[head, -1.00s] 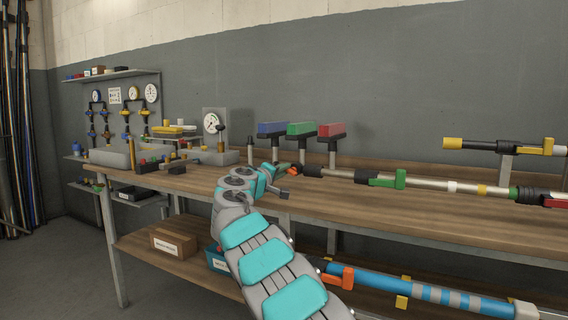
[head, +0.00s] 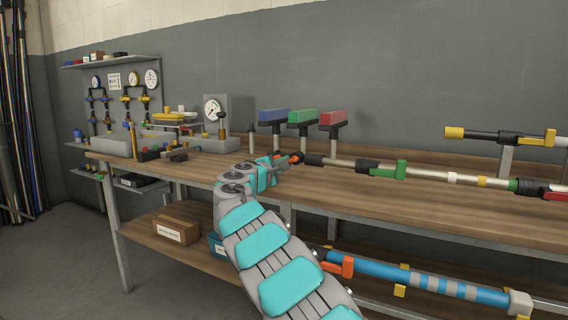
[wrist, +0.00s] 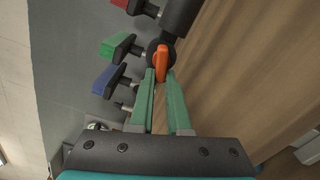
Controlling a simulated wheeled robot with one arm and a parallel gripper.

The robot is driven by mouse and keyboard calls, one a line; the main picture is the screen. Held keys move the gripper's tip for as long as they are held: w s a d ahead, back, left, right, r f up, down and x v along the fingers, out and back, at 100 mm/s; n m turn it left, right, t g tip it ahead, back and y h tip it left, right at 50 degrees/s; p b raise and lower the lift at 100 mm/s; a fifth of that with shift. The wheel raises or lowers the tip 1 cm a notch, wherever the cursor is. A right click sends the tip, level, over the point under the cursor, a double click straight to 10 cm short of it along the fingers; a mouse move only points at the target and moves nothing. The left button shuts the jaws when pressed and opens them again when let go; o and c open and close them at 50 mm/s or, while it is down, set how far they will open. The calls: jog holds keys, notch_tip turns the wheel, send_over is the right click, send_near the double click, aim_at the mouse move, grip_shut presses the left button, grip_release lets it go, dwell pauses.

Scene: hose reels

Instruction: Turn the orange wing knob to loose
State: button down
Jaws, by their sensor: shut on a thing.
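The orange wing knob (wrist: 161,62) sits on the black end of a long pole. In the wrist view it stands between the tips of my gripper (wrist: 162,75), whose two green fingers are shut on it. In the head view the knob (head: 295,158) is a small orange spot at the pole's left end, with my gripper (head: 288,160) against it. The pole (head: 340,164) lies along the workbench, with a green clamp lever (head: 387,170) on it. The fingers partly hide the knob's lower part, and its turned angle is hard to read.
Blue (head: 274,116), green (head: 305,116) and red (head: 334,118) T-shaped heads stand behind the knob. The wooden workbench (head: 450,205) is mostly clear in front. A blue pole (head: 420,282) lies on the lower shelf, and a yellow-tipped pole (head: 490,135) is at right.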

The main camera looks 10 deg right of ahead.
jog(key=shift+f, duration=0.1)
dwell(0.3)
jog(key=shift+n, duration=0.3)
jog(key=c, duration=0.9)
grip_release()
jog(key=shift+b+v, duration=0.75)
jog(key=shift+v, duration=3.1)
